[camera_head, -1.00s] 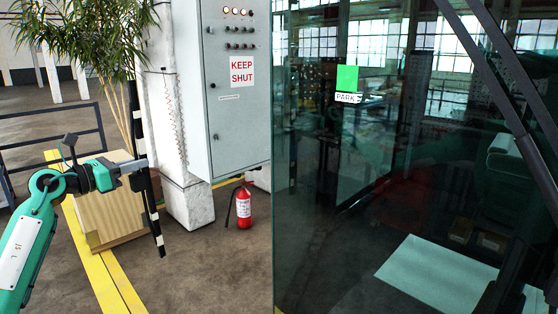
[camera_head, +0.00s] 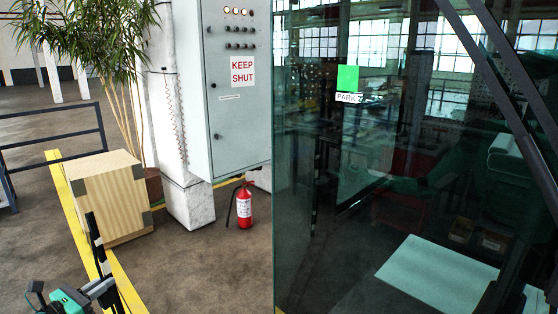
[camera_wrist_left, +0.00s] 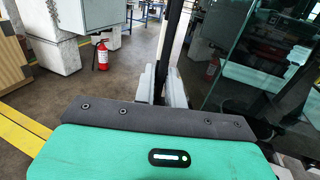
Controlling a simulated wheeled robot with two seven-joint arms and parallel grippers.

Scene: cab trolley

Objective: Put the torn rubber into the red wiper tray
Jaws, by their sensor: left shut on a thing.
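My left gripper (camera_head: 104,288) is low at the left of the head view, shut on a long dark strip with pale bands, the torn rubber (camera_head: 95,238). The strip stands nearly upright, leaning a little, and sticks up above the fingers. In the left wrist view the gripper's two pale fingers (camera_wrist_left: 161,86) close on the dark strip (camera_wrist_left: 171,40), which runs up out of the picture. I cannot make out the red wiper tray for sure; a dim red shape (camera_head: 400,208) shows in the dark glass. My right gripper is not in view.
A large glass pane (camera_head: 320,240) with a green PARK sign (camera_head: 347,80) fills the right. A wooden crate (camera_head: 105,195), a red fire extinguisher (camera_head: 244,207) and a grey cabinet (camera_head: 235,120) stand behind. Open floor lies between the strip and the glass.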

